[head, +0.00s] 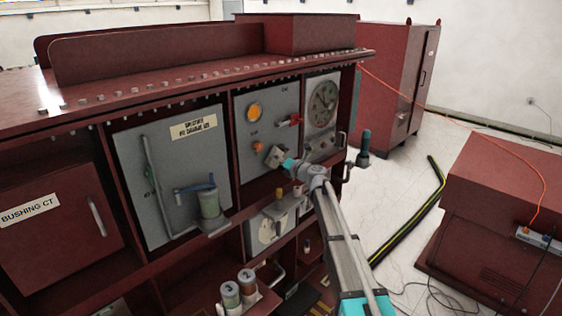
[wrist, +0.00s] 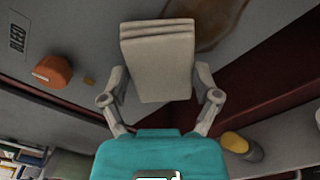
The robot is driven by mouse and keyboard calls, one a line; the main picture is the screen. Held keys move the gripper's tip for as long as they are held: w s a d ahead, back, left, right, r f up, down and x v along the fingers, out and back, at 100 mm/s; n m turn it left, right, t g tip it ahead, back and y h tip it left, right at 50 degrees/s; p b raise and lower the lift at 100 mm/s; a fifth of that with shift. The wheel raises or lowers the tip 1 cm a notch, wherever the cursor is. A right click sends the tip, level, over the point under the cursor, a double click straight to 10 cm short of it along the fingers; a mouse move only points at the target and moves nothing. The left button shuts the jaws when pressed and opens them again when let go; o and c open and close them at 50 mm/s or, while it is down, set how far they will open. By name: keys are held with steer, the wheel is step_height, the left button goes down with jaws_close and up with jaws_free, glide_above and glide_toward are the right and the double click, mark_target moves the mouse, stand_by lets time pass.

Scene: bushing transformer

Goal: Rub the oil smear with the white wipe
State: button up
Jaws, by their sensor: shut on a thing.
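The white wipe (wrist: 157,65), a folded pad, is held between the two fingers of my gripper (wrist: 160,92) in the wrist view. My gripper is shut on it. A brown oil smear (wrist: 215,25) shows on the grey panel at the top of the wrist view, just right of and beyond the wipe; part of it may be hidden behind the wipe. In the head view my gripper (head: 284,162) is at the grey panel with the orange knob, and the wipe (head: 274,154) shows at its tip. I cannot tell whether the wipe touches the panel.
An orange knob (wrist: 52,72) and a BLEED label (wrist: 18,40) are left of the wipe. A yellow-capped part (wrist: 240,145) sits at lower right. A round gauge (head: 323,103) and a red-handled valve (head: 291,120) are close by on the panels. A dark red cabinet divider (wrist: 260,85) runs alongside.

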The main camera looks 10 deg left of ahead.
mark_target(283, 155)
steer(key=shift+w+a, duration=0.3)
steer(key=shift+a, duration=0.1)
stand_by(0.3)
steer(key=shift+w+d, duration=0.1)
steer(key=shift+w, duration=0.05)
steer(key=shift+w+d, duration=1.15)
steer(key=shift+w, duration=0.15)
steer(key=shift+w+d, duration=0.55)
steer(key=shift+w, duration=0.25)
steer(key=shift+w+d, duration=0.5)
steer(key=shift+w, duration=0.25)
steer(key=shift+w, duration=0.15)
steer(key=shift+w+d, duration=1.2)
steer(key=shift+w, duration=0.15)
